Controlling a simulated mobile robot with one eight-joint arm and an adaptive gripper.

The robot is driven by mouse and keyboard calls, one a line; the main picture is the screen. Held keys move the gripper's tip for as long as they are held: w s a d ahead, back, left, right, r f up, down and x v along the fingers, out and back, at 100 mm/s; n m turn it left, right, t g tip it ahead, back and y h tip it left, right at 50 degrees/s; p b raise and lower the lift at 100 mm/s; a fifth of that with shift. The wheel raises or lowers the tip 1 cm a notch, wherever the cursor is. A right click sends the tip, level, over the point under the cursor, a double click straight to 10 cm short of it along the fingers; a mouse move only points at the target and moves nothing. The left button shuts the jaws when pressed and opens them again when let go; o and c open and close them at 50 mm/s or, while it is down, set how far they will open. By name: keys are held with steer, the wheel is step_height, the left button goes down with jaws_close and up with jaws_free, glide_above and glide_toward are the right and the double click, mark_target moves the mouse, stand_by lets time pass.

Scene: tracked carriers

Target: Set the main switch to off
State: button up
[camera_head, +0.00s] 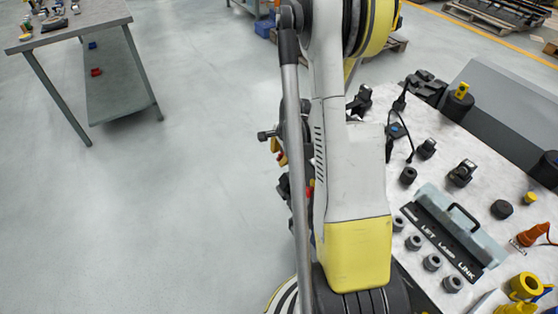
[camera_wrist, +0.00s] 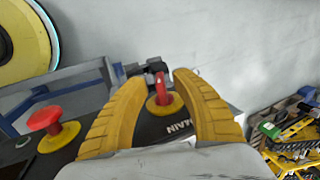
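The main switch (camera_wrist: 161,90) has a red handle on a round yellow base, set on a dark panel (camera_wrist: 178,126) with the word MAIN upside down beside it. My gripper (camera_wrist: 158,77) has two yellow fingers, spread open on either side of the red handle. There are visible gaps between the fingers and the handle, and nothing is held. The handle appears to point up in the wrist view. In the head view my arm hides the switch and my gripper.
A red mushroom button (camera_wrist: 45,119) on a yellow base is left of the switch. Another table (camera_head: 85,20) is at upper left, with clear floor between.

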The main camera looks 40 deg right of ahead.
steer(key=shift+w+f, duration=0.15)
steer(key=shift+f, duration=0.25)
jaws_close()
